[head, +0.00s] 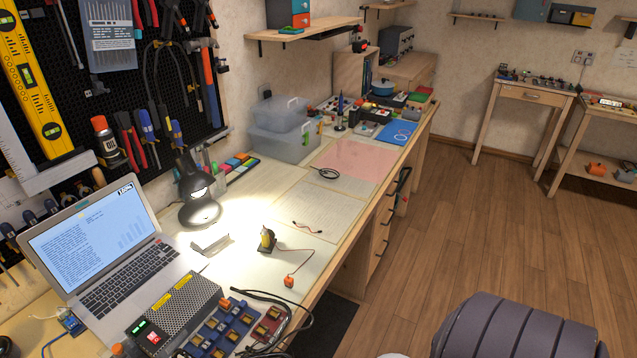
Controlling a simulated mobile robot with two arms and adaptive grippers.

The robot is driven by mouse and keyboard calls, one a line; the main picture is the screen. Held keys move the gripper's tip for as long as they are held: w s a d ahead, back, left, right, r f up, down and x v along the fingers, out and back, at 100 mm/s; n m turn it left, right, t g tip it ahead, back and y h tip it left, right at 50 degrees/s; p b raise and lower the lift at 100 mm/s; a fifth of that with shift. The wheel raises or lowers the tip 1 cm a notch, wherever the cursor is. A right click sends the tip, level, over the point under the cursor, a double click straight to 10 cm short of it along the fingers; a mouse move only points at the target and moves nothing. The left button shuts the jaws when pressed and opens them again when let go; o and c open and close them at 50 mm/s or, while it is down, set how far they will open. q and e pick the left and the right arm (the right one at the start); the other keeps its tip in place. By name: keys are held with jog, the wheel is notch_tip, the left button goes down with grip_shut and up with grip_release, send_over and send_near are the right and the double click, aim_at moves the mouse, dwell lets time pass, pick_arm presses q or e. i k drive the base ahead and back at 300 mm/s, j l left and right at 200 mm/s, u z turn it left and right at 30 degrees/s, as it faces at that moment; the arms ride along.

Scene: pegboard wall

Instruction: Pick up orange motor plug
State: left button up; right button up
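A small orange plug (289,281) lies near the front edge of the workbench (325,255). A thin red wire runs from it back to a small dark and yellow motor-like part (267,241), which stands on the bench under the lamp light. The plug looks free, with nothing on top of it. Neither of my grippers shows in the head view.
A laptop (95,235), a perforated metal box (178,312), a blue module board (222,330) and black cables crowd the bench's left end. A desk lamp (200,208) and a metal bracket (211,244) stand behind the plug. Open floor (440,240) lies right.

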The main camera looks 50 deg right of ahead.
aim_at(289, 284)
jog(key=z, duration=1.2)
